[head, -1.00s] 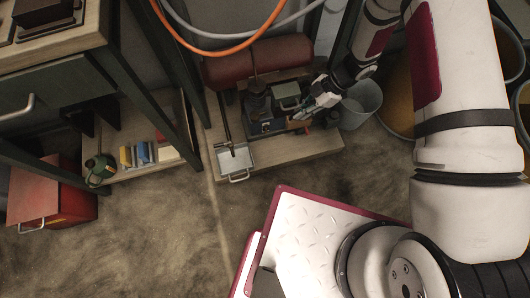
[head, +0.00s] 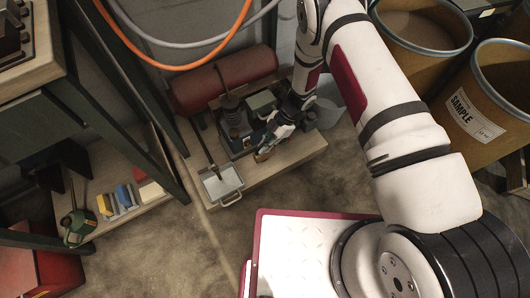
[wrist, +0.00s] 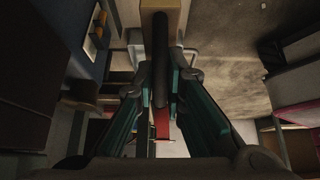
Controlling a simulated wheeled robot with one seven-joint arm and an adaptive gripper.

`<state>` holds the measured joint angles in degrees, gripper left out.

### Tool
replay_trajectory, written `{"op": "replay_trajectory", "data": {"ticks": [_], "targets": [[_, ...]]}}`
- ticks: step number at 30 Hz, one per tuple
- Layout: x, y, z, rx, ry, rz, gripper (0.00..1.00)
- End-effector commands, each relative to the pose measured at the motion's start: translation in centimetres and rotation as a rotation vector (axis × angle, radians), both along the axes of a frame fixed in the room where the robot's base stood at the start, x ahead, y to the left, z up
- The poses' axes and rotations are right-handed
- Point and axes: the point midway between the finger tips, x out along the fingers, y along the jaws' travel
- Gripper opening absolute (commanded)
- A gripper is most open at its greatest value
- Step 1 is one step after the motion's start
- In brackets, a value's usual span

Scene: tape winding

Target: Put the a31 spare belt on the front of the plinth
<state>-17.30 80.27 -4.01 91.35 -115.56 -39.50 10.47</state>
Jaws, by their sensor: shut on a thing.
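My gripper (head: 272,143) is low over the wooden plinth (head: 287,166), near its front side, among the machine parts. In the wrist view, the two green-grey fingers (wrist: 160,80) are closed on a dark narrow thing (wrist: 160,45), seen edge-on. It looks like the spare belt, but no label is readable. In the head view the held thing is small and hard to tell from the fingers. A red piece (wrist: 162,122) shows below and between the fingers in the wrist view.
A dark red cylinder (head: 222,80) lies behind the machine. A metal pan (head: 221,183) sits at the plinth's left front corner. A grey bucket (head: 329,112) stands to the right. Large drums (head: 485,95) are at far right. Open floor (head: 185,240) lies in front.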

Motion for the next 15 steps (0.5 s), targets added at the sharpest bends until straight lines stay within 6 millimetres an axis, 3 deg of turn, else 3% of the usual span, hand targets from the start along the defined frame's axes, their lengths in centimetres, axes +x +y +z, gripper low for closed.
{"op": "replay_trajectory", "data": {"ticks": [5,12,15], "targets": [[0.0,0.0,-1.0,0.000,0.000,-0.001,0.00],[0.0,-0.1,-4.5,-0.001,0.001,-0.002,0.00],[0.0,0.0,-5.1,0.000,0.000,-0.001,0.00]]}}
